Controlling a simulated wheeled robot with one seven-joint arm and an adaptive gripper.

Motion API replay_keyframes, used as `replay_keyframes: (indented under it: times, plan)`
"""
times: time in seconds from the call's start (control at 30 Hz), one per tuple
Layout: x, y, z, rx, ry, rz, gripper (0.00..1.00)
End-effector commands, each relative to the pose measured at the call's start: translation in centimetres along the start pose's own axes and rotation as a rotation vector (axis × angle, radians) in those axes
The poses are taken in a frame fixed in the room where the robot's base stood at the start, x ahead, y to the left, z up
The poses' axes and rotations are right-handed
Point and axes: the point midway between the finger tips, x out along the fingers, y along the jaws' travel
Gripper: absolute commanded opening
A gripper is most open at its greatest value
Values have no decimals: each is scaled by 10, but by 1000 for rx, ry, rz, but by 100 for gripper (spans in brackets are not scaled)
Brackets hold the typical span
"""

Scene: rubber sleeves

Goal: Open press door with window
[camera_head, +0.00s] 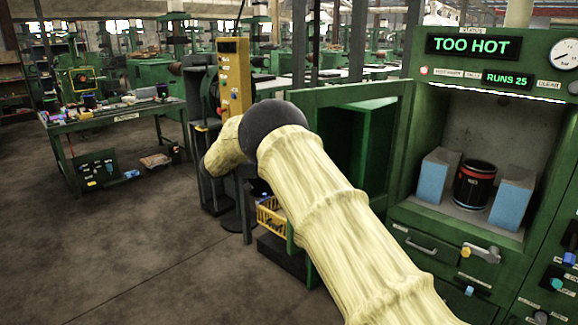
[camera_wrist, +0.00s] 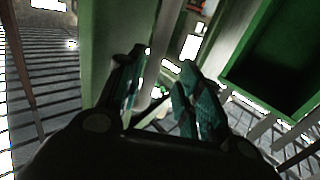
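The green press (camera_head: 480,255) stands at the right in the head view, its display reading TOO HOT. Its chamber is uncovered and shows a dark cylinder with red markings (camera_head: 474,186) between two blue-sided blocks (camera_head: 436,175). A green door-like panel with a recessed inner side (camera_head: 376,140) stands swung out to the left of the chamber; I cannot make out its window. My arm, in a pale yellow sleeve, crosses in front and hides part of it and my gripper. In the wrist view my gripper (camera_wrist: 160,72) has its fingers apart with nothing clearly held, near a pale green upright surface (camera_wrist: 105,50).
A yellow control box (camera_head: 234,75) on a post stands behind my arm. A yellow crate (camera_head: 271,217) sits low beside the arm. A green workbench (camera_head: 115,122) with small items is at the left. The floor at the lower left is clear.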

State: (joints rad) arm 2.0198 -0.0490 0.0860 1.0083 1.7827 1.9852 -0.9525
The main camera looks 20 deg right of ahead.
Motion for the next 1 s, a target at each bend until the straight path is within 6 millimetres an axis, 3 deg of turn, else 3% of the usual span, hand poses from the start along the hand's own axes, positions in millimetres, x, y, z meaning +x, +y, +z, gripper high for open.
replay_keyframes:
  times: [0.2, 0.53, 0.8, 1.0]
  plan:
    - [-40, 0, 1, 3, 1, -4, 35]
    - [-86, -1, 0, 3, 2, -4, 35]
    - [-105, -1, 0, 2, 2, -3, 35]
    - [-109, -1, 0, 0, 1, -2, 35]
